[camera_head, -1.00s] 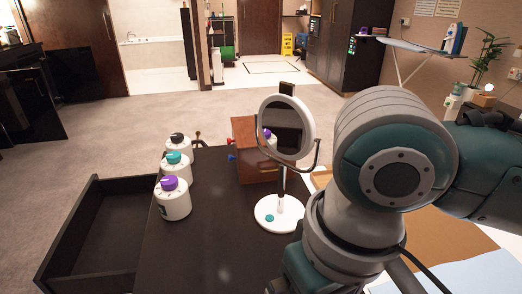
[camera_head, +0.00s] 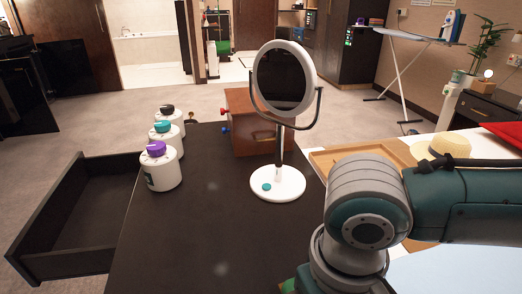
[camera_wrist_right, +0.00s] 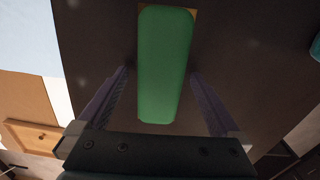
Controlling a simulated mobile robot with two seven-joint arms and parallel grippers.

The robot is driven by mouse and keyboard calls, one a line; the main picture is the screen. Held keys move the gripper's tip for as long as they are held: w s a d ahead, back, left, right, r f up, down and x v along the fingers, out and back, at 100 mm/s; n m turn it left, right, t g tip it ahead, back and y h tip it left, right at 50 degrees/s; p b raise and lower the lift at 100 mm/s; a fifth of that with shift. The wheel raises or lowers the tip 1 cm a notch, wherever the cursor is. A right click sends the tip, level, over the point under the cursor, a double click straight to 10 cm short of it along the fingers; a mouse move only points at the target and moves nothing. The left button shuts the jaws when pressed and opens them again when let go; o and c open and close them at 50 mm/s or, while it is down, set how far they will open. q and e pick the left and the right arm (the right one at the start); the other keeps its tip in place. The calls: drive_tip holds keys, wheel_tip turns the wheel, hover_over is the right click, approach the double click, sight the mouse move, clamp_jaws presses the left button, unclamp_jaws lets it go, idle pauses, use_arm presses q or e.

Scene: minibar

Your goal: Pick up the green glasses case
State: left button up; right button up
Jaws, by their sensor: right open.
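The green glasses case (camera_wrist_right: 164,65) shows in the right wrist view as a long, rounded green block over the dark tabletop. My right gripper (camera_wrist_right: 158,74) is open, with one finger on each side of the case and a visible gap on both sides. The pictures do not show clearly how far the fingers reach down beside it. In the head view my right arm covers the front right of the dark table (camera_head: 210,215), and its gripper is hidden there. My left gripper is in neither view.
A round mirror on a white base (camera_head: 278,186) stands mid-table, with a brown wooden box (camera_head: 255,130) behind it. Several white bottles, including a purple-capped one (camera_head: 162,172), line the left edge. An open drawer (camera_head: 75,215) juts out left. A wooden tray (camera_head: 325,160) lies right.

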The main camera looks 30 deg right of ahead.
drive_tip(key=shift+f, duration=0.45)
drive_tip(key=shift+c, duration=0.2)
drive_tip(key=c, duration=1.4)
drive_tip(key=shift+o, duration=0.2)
drive_tip(key=shift+r, duration=0.15)
